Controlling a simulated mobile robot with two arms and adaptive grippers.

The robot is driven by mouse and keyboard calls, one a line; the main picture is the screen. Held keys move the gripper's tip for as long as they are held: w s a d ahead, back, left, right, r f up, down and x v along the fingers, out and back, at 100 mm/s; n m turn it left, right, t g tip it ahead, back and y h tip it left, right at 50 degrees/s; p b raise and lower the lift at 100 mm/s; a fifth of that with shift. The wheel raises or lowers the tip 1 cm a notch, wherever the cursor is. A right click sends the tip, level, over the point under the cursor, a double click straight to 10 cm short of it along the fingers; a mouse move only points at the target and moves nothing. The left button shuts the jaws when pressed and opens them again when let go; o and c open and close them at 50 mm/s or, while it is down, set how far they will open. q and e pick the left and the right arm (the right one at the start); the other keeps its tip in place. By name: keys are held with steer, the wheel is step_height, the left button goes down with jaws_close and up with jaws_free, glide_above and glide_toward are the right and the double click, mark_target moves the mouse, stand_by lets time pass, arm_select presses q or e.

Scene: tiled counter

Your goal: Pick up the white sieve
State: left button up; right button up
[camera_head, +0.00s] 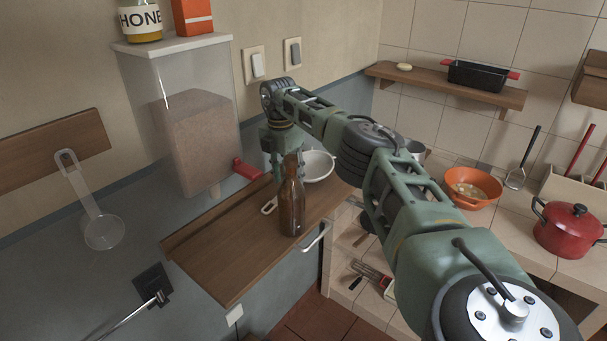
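A white, round, bowl-shaped utensil (318,166), which looks like the sieve, lies on the wooden shelf board. The bottle stands upright in front and hides the part between. My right gripper (283,170) points down behind the bottle, just left of the bowl. Its fingertips are mostly hidden, so I cannot tell if it is open or touching anything. A second pale, long-handled utensil (104,231) with a round translucent end hangs on the left wall. My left gripper is out of view.
A red handle (247,169) is close left of my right gripper. The board's front left is bare. An orange bowl (472,187) and red pot (568,228) are on the tiled counter at right.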

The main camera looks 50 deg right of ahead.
steer(key=f, duration=0.2)
steer(key=f+p, duration=0.1)
steer(key=shift+w+a+f, duration=0.15)
steer(key=shift+w+f, duration=0.1)
steer(key=shift+f, duration=0.15)
jaws_close()
